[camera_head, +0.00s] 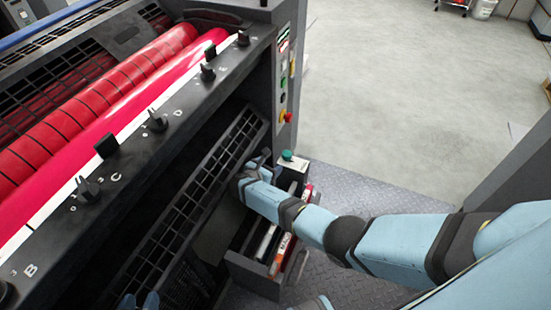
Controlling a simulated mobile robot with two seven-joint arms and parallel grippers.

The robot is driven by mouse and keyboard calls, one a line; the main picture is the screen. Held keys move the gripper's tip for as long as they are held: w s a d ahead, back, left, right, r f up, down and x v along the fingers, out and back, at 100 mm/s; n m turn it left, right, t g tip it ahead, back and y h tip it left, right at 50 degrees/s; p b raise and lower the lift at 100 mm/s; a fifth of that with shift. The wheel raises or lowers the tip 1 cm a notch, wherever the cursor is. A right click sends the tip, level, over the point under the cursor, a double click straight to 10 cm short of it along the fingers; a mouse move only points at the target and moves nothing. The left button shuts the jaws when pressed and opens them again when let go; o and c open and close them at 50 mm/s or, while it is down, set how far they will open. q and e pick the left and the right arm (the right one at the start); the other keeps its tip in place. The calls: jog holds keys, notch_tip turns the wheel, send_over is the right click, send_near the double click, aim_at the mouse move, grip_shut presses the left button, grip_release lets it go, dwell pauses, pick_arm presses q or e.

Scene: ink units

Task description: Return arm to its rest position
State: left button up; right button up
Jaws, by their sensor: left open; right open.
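My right arm (390,245) comes in from the right and stretches across the picture toward the machine. My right gripper (259,161) is at its far end, beside the black slotted grille of the machine and above the open drawer. It is open, and its fingertips are partly hidden by its own body; I see nothing held in it.
The ink machine (135,150), with red rollers (100,105) and black knobs, fills the left. A drawer (255,277) holding red-and-white and dark units stands open below my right arm. A green-button box (292,162) is close to my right gripper. Grey floor (420,90) lies clear behind.

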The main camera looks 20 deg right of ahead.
jog(key=shift+s+a+r, duration=0.1)
jog(key=shift+s+a, duration=0.05)
jog(key=shift+a, duration=0.05)
dwell(0.4)
